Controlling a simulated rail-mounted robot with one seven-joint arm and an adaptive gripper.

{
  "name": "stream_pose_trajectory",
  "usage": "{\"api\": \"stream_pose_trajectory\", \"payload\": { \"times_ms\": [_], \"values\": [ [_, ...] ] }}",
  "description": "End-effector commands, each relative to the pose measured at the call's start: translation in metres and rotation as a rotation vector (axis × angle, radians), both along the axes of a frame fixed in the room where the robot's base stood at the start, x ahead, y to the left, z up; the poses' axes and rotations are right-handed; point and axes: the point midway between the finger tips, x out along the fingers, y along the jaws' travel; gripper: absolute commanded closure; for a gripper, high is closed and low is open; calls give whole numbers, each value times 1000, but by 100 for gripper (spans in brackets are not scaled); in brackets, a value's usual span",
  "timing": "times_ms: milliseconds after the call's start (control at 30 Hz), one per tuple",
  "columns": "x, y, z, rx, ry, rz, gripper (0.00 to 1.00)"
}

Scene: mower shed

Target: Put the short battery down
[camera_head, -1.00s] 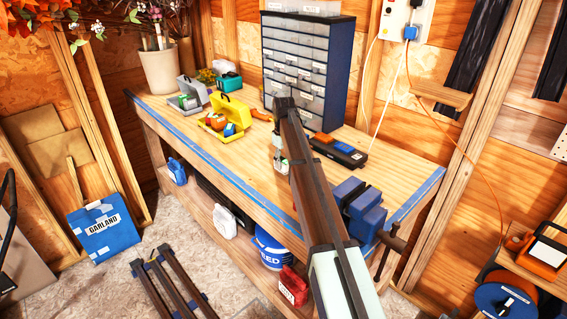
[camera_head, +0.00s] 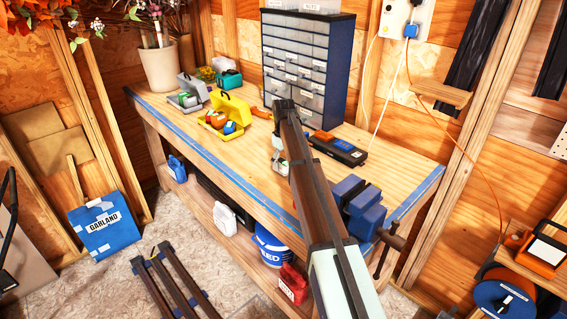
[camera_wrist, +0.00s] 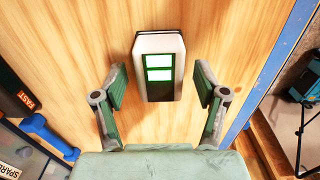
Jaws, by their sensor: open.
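The short battery (camera_wrist: 160,68), a white block with a dark face and two green-lit labels, is on the bare wood of the workbench in the wrist view. My gripper (camera_wrist: 161,82) is open around it, with one finger on each side and a visible gap to both. In the head view my arm comes in from the bottom right over the workbench (camera_head: 405,165). The gripper and battery are small there and partly hidden by the arm.
A dark charger (camera_head: 338,148) lies right of my arm, and a blue vise (camera_head: 358,205) stands at the front edge. A drawer cabinet (camera_head: 308,65) stands behind. An open yellow case (camera_head: 227,112) and a grey case (camera_head: 190,93) are to the left. The bench's right end is clear.

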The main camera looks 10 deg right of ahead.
Motion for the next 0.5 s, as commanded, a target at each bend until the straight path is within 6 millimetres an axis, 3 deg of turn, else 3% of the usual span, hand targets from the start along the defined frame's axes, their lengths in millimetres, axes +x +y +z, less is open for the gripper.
{"api": "stream_pose_trajectory", "payload": {
  "times_ms": [167, 500],
  "values": [
    [1, 0, 20, -1, -3, 0, 28],
    [2, 0, 85, 0, -4, 0, 28]
  ]
}}
